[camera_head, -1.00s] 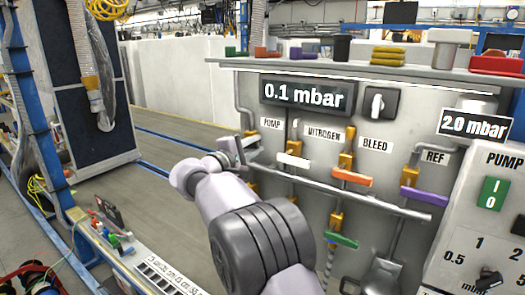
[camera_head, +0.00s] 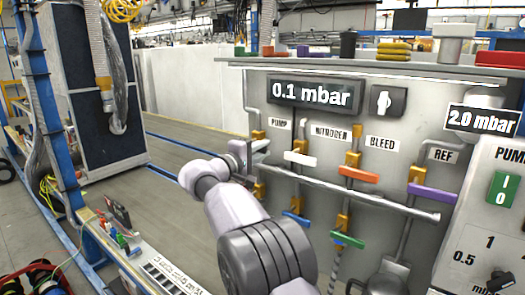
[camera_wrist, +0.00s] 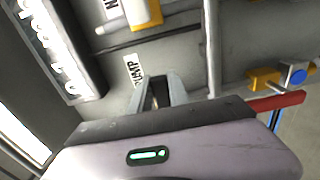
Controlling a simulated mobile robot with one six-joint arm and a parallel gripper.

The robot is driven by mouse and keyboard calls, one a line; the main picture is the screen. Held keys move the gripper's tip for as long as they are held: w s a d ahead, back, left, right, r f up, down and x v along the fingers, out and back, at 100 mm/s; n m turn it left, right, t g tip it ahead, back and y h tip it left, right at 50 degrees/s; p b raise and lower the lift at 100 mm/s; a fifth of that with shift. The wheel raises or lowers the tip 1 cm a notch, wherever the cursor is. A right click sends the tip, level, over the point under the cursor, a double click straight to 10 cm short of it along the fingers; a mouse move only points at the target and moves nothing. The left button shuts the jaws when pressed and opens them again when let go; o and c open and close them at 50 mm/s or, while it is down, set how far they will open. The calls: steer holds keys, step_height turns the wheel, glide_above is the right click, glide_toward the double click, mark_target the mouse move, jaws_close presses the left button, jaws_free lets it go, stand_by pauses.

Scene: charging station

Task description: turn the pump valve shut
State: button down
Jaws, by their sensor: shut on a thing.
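The pump valve's yellow body (camera_head: 258,135) shows under the PUMP label (camera_head: 279,123) on the grey panel in the head view. My gripper (camera_head: 247,152) is at this valve and shut on its handle. The handle is mostly hidden by the fingers, so its colour and angle cannot be told. In the wrist view my gripper (camera_wrist: 162,92) shows both fingers close together, with a dark gap between them, beside the PUMP label (camera_wrist: 133,68).
The nitrogen valve's white handle (camera_head: 300,159) is just right of my gripper. The bleed valve's orange handle (camera_head: 358,174) and a purple handle (camera_head: 432,193) are farther right. A blue handle (camera_head: 296,217) and a red handle (camera_wrist: 278,102) are lower. The display (camera_head: 314,95) reads 0.1 mbar.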

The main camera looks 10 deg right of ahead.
steer(key=c, duration=1.2)
jaws_free()
steer(key=shift+c, duration=0.2)
steer(key=p+v, duration=0.3)
steer(key=v, duration=1.4)
steer(key=shift+s+p, duration=0.2)
steer(key=shift+p, duration=0.1)
steer(key=shift+a+r, duration=0.1)
